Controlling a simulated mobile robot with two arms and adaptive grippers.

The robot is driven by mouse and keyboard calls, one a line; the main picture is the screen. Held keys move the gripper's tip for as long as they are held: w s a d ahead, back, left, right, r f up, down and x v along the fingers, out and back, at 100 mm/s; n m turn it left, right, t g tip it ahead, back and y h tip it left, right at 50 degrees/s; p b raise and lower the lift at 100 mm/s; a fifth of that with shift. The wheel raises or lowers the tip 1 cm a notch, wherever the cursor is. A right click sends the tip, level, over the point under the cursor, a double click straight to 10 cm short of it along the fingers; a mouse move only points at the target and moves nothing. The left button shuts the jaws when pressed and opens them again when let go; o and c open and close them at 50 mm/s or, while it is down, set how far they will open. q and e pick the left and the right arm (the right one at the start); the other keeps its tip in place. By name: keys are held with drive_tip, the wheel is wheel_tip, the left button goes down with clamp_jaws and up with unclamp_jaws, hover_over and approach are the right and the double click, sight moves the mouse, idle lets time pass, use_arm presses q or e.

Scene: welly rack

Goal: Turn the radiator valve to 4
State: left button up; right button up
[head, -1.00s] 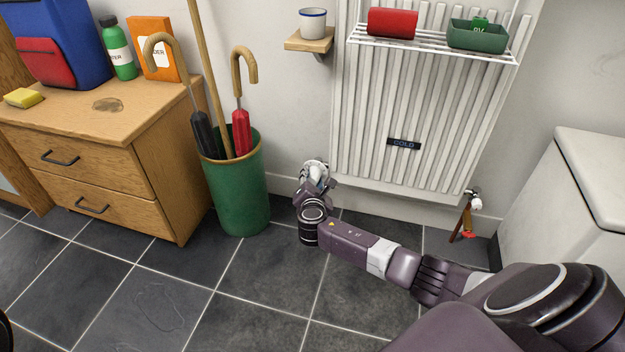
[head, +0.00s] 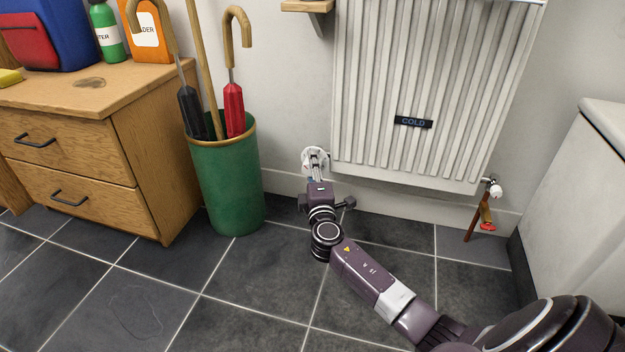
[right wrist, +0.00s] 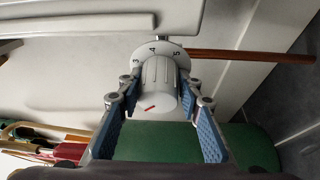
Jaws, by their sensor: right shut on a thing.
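The radiator valve (head: 314,155) is a white knob at the lower left corner of the radiator (head: 415,80). In the right wrist view its ribbed white knob (right wrist: 158,82) has a short red mark on its end face. The collar behind it shows 3, 4 and 5, with 4 near the top middle. My right gripper (head: 316,176) is at the valve, its blue-padded fingers on both sides of the knob in the right wrist view (right wrist: 165,110), shut on it. Finger contact is hard to make out. My left gripper is out of view.
A green umbrella stand (head: 224,185) stands left of the valve, close to my right gripper. A wooden drawer unit (head: 70,150) is farther left. A copper pipe (right wrist: 245,56) runs beside the valve. The tiled floor in front is clear.

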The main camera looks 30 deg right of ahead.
drive_tip(key=m, duration=0.3)
drive_tip(key=shift+f+t+h+b, duration=0.2)
drive_tip(key=shift+t+h+b, duration=0.2)
drive_tip(key=m+h, duration=0.1)
drive_tip(key=m, duration=0.2)
drive_tip(key=shift+r, duration=0.1)
drive_tip(key=m+h, duration=0.2)
drive_tip(key=m, duration=0.2)
drive_tip(key=m+h, duration=0.2)
drive_tip(key=m, duration=0.2)
drive_tip(key=shift+w+a, duration=0.1)
drive_tip(key=shift+w, duration=0.05)
drive_tip(key=m+g+h, duration=0.1)
drive_tip(key=m, duration=0.2)
drive_tip(key=m+g+h, duration=0.1)
drive_tip(key=m, duration=0.2)
drive_tip(key=m+g+h, duration=0.1)
drive_tip(key=m, duration=0.2)
drive_tip(key=shift+m+g+h, duration=0.4)
drive_tip(key=m+g, duration=0.2)
drive_tip(key=m, duration=0.2)
drive_tip(key=m+g+h, duration=0.1)
drive_tip(key=m, duration=0.2)
drive_tip(key=shift+m+g, duration=0.4)
drive_tip(key=o, duration=1.1)
drive_tip(key=shift+o, duration=0.2)
drive_tip(key=shift+a, duration=0.1)
